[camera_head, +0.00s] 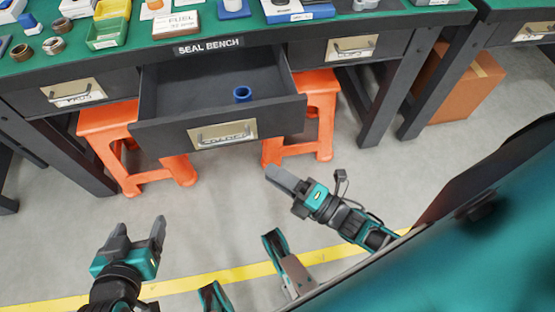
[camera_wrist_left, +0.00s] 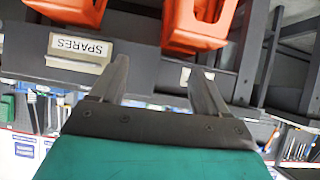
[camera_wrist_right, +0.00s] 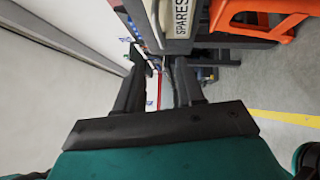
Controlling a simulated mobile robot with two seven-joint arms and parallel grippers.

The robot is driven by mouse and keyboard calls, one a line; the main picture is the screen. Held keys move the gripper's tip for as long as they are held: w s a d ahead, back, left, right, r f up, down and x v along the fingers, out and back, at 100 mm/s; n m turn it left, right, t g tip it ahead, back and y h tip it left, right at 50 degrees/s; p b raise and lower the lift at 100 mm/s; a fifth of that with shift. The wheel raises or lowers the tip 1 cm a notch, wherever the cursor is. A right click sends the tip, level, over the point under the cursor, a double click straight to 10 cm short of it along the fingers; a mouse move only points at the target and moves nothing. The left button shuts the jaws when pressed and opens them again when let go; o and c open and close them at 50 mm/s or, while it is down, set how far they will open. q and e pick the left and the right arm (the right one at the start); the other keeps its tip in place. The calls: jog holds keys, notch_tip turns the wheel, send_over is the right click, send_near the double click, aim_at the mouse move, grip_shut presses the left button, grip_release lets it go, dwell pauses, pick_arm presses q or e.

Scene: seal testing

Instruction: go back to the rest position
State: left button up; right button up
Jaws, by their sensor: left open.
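My left gripper (camera_head: 140,222) is open and empty, above the floor at lower left in the head view. Its two spread fingers (camera_wrist_left: 160,85) show in the left wrist view with nothing between them. My right gripper (camera_head: 277,174) is in front of the bench, below and right of the pulled-out drawer. In the right wrist view its fingers (camera_wrist_right: 158,88) stand apart with nothing between them. Both grippers are clear of the bench and drawer. The rest position itself is not marked in any view.
The seal bench's middle drawer (camera_head: 180,92) is open and holds a blue ring (camera_head: 242,94). Orange stools (camera_head: 110,120) stand under the bench. Bins, rings and boxes lie on the green top. A cardboard box (camera_head: 465,88) stands at right. The floor ahead is clear.

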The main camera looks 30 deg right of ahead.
pick_arm(q)
jog(key=shift+s, duration=0.1)
jog(key=shift+y, duration=0.6)
jog(key=a+r+p, duration=0.1)
jog(key=p, duration=0.2)
jog(key=s+a+r+p, duration=0.1)
jog(key=r+p, duration=0.1)
jog(key=p, duration=0.1)
jog(key=a+r+p, duration=0.1)
jog(key=p, duration=0.1)
jog(key=shift+s+a+r+p, duration=0.1)
jog(key=shift+s+r+p, duration=0.05)
jog(key=shift+s+p, duration=0.2)
pick_arm(e)
jog(key=d+r+m+g+h, duration=0.1)
jog(key=r+m+g+h, duration=0.2)
jog(key=m, duration=0.8)
jog(key=s+d+r+m+g+h, duration=0.1)
jog(key=m+h, duration=0.4)
jog(key=m, duration=0.7)
notch_tip(320, 180, up, 3)
jog(key=shift+d+f+g, duration=0.1)
jog(key=shift+d+g, duration=0.4)
jog(key=shift+g, duration=0.5)
pick_arm(q)
jog(key=shift+d, duration=0.2)
pick_arm(e)
jog(key=shift+s, duration=0.1)
